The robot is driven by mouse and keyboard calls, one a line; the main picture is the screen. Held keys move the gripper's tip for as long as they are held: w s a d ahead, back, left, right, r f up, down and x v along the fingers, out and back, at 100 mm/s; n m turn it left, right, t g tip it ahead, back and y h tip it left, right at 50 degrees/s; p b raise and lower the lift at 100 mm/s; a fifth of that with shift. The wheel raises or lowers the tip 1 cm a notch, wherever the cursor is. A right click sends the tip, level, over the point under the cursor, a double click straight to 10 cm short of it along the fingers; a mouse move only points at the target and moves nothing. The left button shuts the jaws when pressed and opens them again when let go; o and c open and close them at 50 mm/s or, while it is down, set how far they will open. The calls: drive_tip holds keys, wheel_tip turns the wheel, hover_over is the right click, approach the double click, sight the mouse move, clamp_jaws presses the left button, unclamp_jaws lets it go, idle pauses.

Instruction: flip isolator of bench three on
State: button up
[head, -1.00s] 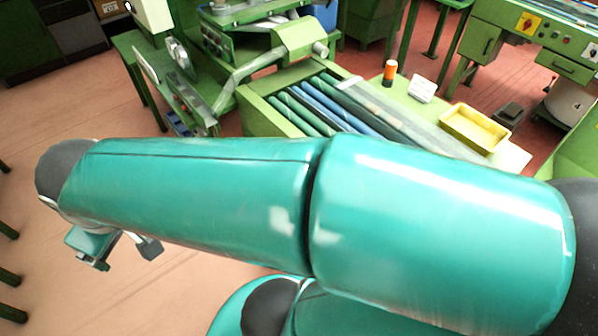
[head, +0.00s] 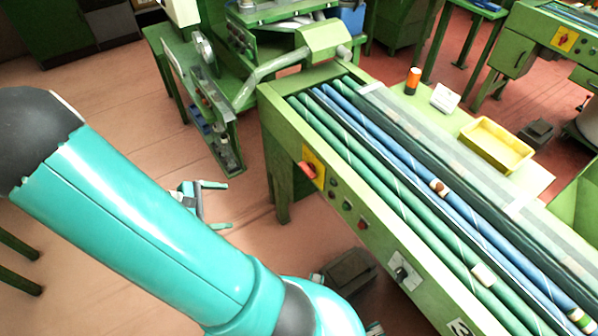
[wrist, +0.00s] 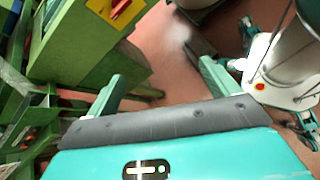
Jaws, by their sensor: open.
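The isolator (head: 311,168) is a red handle on a yellow plate, at the far left of the green roller bench's front panel. A label that seems to read 3 (head: 460,328) is on the same panel, cut by the lower picture edge. In the wrist view the isolator (wrist: 118,8) shows at the top left, cut by the edge. My gripper (head: 221,205) is left of the bench in the head view, partly hidden by my arm. In the wrist view my gripper (wrist: 165,84) has its fingers wide apart, empty, and clear of the isolator.
Buttons (head: 347,205) and a switch (head: 402,272) share the panel. Green and blue rollers (head: 400,170) lie on top, with a yellow tray (head: 497,144) behind. Another bench (head: 545,42) with its own isolator stands at the upper right. A dark box (head: 350,270) is on the floor.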

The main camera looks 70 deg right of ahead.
sight(304, 172)
drive_tip(key=s+d+f+n+g+h, duration=0.1)
drive_tip(key=s+d+f+n+h, duration=0.1)
drive_tip(key=s+d, duration=0.3)
drive_tip(key=s+d+f+n+g+h, duration=0.1)
drive_tip(key=s+d+f+n+h, duration=0.1)
drive_tip(key=s+d, duration=0.4)
drive_tip(key=s+d+f+n+g+h, duration=0.1)
drive_tip(key=s+d, duration=0.4)
drive_tip(key=d, duration=0.5)
drive_tip(key=shift+s+d+f+n+g+h, duration=0.1)
drive_tip(key=shift+s+f+n+g+h, duration=0.05)
drive_tip(key=shift+f+n+h, duration=0.15)
drive_tip(key=shift+s+f+n+g+h, duration=0.1)
drive_tip(key=shift+f+g+h, duration=0.1)
drive_tip(key=shift+f, duration=0.2)
drive_tip(key=c, duration=1)
